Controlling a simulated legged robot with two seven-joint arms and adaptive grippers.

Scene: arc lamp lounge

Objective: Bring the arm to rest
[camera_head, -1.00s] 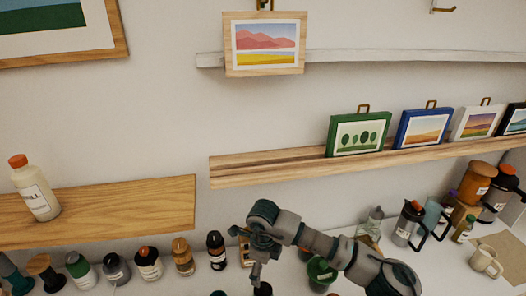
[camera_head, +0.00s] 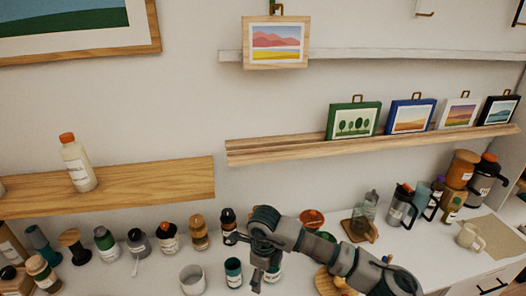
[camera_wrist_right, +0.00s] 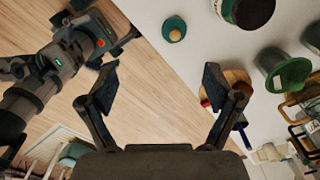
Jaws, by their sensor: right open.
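My right gripper (camera_head: 264,277) is at the bottom middle of the head view, pointing down over the white counter (camera_head: 150,283). In the right wrist view its two fingers (camera_wrist_right: 160,88) stand wide apart with nothing between them. My right arm (camera_head: 335,255) comes in from the lower right and is bent at the wrist. It hides part of the counter and the items behind it. A grey and dark arm part of mine shows at the left of the wrist view. I see no left gripper in the head view.
Close to the gripper stand a teal cup (camera_head: 233,273), a white mug (camera_head: 192,279) and several bottles. Coffee jugs and a cream mug (camera_head: 469,237) are at the right. A wooden ledge (camera_head: 375,146) holds small pictures. A white bottle (camera_head: 78,163) stands on the left shelf (camera_head: 150,183).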

